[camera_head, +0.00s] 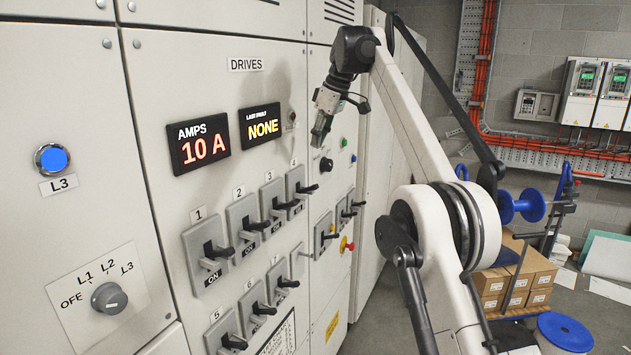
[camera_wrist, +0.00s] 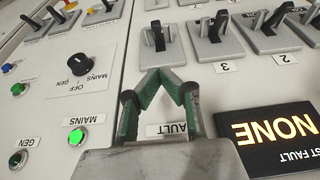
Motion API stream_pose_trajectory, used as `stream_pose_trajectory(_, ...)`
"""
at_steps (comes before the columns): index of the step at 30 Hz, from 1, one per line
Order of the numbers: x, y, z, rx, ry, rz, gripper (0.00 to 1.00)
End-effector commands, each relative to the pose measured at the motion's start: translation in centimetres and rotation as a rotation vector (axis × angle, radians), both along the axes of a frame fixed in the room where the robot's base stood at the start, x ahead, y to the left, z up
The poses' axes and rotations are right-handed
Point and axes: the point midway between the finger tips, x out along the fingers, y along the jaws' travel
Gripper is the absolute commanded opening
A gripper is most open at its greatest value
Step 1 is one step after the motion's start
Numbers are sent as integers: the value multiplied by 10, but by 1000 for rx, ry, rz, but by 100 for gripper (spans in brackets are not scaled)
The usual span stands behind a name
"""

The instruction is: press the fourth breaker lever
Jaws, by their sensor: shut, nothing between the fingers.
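The fourth breaker lever (camera_head: 299,187) is a black handle on a grey plate at the right end of the upper breaker row, under a small "4" label. In the wrist view the fourth lever (camera_wrist: 158,40) stands just beyond my fingertips; its number label is not visible there. My gripper (camera_head: 317,142) hangs above and slightly right of that lever in the head view, apart from it. In the wrist view my gripper (camera_wrist: 161,74) has its green-padded fingers meeting at the tips, with nothing held. Lever 3 (camera_wrist: 215,27) stands right of the fourth in the wrist view.
Levers 1 (camera_head: 213,253) and 2 (camera_head: 247,223) sit further left in the row, with a second breaker row below. The amps display (camera_head: 199,144) and fault display (camera_head: 260,123) are above. A selector knob (camera_wrist: 80,66) and lit green lamp (camera_wrist: 77,136) lie left in the wrist view.

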Motion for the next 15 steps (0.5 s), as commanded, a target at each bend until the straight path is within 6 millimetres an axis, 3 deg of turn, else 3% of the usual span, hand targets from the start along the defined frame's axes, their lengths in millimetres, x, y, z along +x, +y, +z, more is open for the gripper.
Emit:
stream_pose_trajectory(3,3,8,-27,0,0,0,0)
stream_pose_trajectory(12,9,23,-69,0,-1,2,0)
stream_pose_trajectory(15,8,19,-77,0,0,0,0)
